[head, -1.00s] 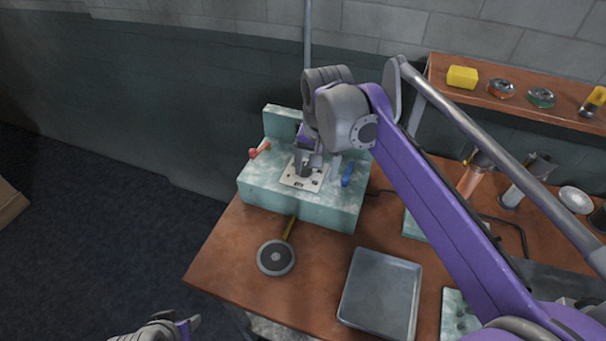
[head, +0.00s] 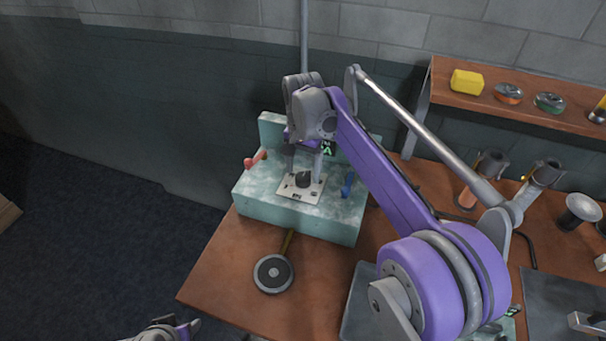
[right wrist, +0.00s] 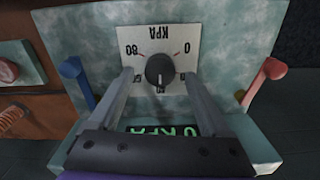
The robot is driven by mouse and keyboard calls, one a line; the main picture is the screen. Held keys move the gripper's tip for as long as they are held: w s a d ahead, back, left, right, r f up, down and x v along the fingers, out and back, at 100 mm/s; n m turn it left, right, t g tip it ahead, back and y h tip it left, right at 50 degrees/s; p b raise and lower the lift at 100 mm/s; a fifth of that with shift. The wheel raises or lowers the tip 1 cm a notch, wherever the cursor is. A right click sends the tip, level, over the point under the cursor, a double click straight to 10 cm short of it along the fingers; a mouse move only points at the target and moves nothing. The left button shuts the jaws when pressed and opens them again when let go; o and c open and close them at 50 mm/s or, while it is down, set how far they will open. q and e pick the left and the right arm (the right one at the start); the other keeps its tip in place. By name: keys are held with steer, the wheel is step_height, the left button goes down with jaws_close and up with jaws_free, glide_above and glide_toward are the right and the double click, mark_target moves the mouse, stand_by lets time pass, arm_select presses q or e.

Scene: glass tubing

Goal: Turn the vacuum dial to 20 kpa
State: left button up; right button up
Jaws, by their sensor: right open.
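The black vacuum dial (head: 303,180) sits on a pale plate (head: 287,189) on the mottled green box (head: 262,205). In the right wrist view the dial (right wrist: 160,70) appears upside down, with KPA, 80 and 0 readable around it. Green display characters (right wrist: 150,130) show partly behind the gripper body, so the reading is unclear. My left gripper (head: 188,327) is at the bottom edge, mostly cut off.
A red lever (head: 256,160) and a blue lever (head: 347,186) flank the dial plate. A round grey disc with a handle (head: 272,274) lies on the brown table in front. A shelf (head: 450,95) with a yellow block (head: 467,83) is at the back right.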

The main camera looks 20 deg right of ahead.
steer(key=shift+f, duration=0.85)
jaws_close()
steer(key=shift+n, duration=0.5)
steer(key=n, duration=0.4)
steer(key=shift+r+n+p, duration=0.1)
steer(key=shift+n+p, duration=0.3)
steer(key=n, duration=0.6)
